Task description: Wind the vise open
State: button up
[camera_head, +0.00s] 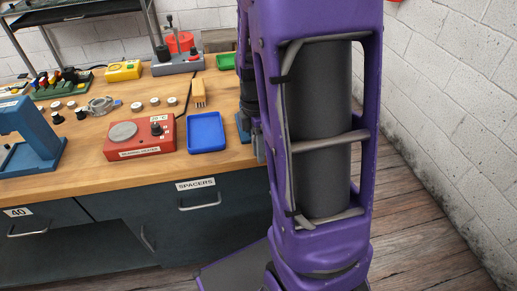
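A narrow strip of blue and grey metal (243,129) shows at the bench's right edge, just left of my purple arm. It may be part of the vise, but my arm covers most of that spot. No vise handle or jaws can be made out, so I cannot tell how far it is open. My gripper cannot be made out; my arm stands large in front of the bench's right end.
The wooden bench (85,150) carries a red bearing heater (140,138), a blue tray (206,132), a blue press (30,135) at left, a wooden block (198,93) and several small parts. Drawers (200,215) are below. Floor (430,240) is clear at right, beside a white brick wall (450,110).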

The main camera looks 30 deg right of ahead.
jog(key=shift+a+h+p, duration=0.1)
jog(key=shift+h+p, duration=0.25)
jog(key=shift+h, duration=0.05)
grip_shut()
jog(key=shift+d+f+m+g+h+p, duration=0.15)
jog(key=shift+f+g+h+p, duration=0.3)
jog(key=shift+h, duration=1.6)
jog(key=shift+d+f+m+g+h+p, duration=0.1)
jog(key=shift+f+g+h, duration=0.6)
jog(key=shift+h, duration=1.3)
jog(key=shift+d+f+m+g+h+p, duration=0.1)
jog(key=shift+f+m+g+h+p, duration=0.15)
jog(key=shift+g+h, duration=1.2)
jog(key=shift+t+h, duration=0.5)
jog(key=shift+h, duration=0.3)
jog(key=o, duration=0.6)
grip_release()
